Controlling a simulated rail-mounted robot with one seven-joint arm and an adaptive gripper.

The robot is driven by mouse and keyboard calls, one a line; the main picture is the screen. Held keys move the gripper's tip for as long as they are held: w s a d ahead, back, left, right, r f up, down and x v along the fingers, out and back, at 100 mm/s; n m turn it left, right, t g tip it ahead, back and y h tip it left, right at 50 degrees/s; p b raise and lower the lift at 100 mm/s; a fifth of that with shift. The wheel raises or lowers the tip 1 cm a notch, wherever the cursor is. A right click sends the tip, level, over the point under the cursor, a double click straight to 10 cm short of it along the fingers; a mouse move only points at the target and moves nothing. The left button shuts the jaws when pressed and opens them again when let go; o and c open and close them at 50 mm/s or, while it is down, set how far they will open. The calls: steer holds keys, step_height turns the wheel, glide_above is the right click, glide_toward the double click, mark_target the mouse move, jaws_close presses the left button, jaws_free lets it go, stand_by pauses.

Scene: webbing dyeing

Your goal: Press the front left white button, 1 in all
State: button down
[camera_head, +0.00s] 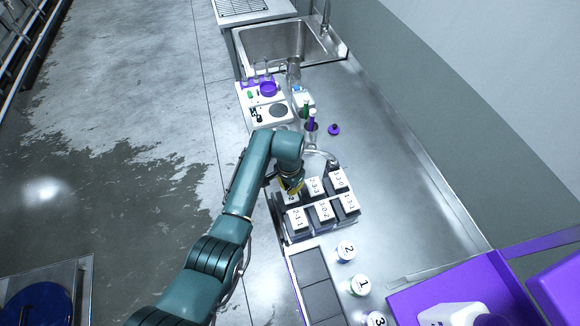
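My green arm reaches up from the bottom left. My gripper (291,187), with a yellowish part showing, is over the left back part of a dark rack of white numbered blocks. The wrist hides much of it, so its opening and any contact are unclear. The rack holds several blocks, among them a front left one (298,219), a front middle one (324,211) and a back middle one (314,186). A white device with a round grey plate (278,111) stands farther back; small dark and light marks show at its left. I cannot make out a separate white button.
Numbered jars (346,250) and a grey panel (319,280) are in front. A purple bin (400,300) is at lower right. The bench's right side is clear.

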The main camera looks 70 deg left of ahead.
steer(key=shift+f, duration=0.15)
steer(key=shift+f+b, duration=1.7)
steer(key=shift+f, duration=0.6)
steer(key=shift+r+p, duration=2.35)
steer(key=shift+r, duration=0.1)
step_height(320, 180, up, 6)
steer(key=p, duration=0.5)
steer(key=shift+p, duration=0.4)
